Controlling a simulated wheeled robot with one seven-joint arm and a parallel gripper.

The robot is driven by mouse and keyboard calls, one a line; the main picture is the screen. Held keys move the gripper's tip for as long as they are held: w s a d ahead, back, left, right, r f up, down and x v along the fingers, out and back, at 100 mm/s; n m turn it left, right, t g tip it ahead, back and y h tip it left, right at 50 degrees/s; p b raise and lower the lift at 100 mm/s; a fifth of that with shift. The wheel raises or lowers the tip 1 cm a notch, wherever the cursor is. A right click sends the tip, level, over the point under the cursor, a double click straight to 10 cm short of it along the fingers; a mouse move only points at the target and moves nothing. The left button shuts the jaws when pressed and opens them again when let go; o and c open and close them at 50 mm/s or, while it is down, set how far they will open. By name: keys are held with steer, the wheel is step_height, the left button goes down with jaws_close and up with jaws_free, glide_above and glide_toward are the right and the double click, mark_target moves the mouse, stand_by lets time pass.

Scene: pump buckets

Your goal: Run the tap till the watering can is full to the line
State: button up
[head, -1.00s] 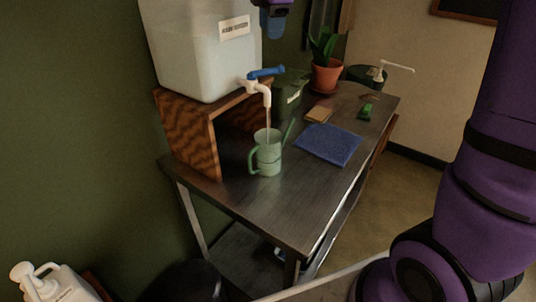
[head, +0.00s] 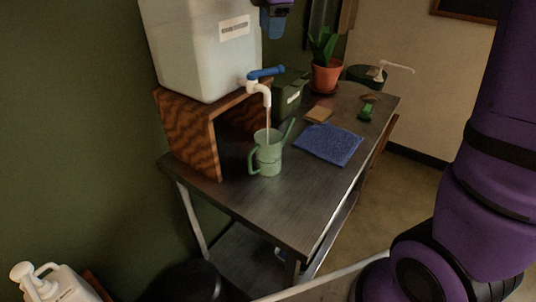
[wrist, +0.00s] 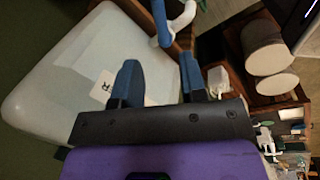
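The green watering can (head: 268,158) stands upright on the dark table under the white tap spout (head: 266,95). A thin stream runs from the spout into the can. A faint line crosses the can's side; I cannot make out the water level. The blue tap lever (head: 266,72) points to the right. The tap is on a large translucent water container (head: 200,50). My gripper (head: 274,22) is above the tap, apart from the lever. In the wrist view, its blue fingers (wrist: 160,82) are spread with nothing between them, and the lever (wrist: 161,24) shows beyond them.
The container sits on a wooden stand (head: 187,135). A blue cloth (head: 328,144), a sponge (head: 319,115), a dark green box (head: 290,92) and a potted plant (head: 327,76) are on the table. A white jug (head: 52,286) is at lower left. The table's front is clear.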

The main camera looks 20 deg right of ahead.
mark_target(266, 72)
jaws_close()
steer(key=s+d+m+t, duration=0.1)
steer(key=s+m, duration=0.6)
steer(key=m, duration=1.1)
steer(key=w+f, duration=0.7)
steer(key=f, duration=0.3)
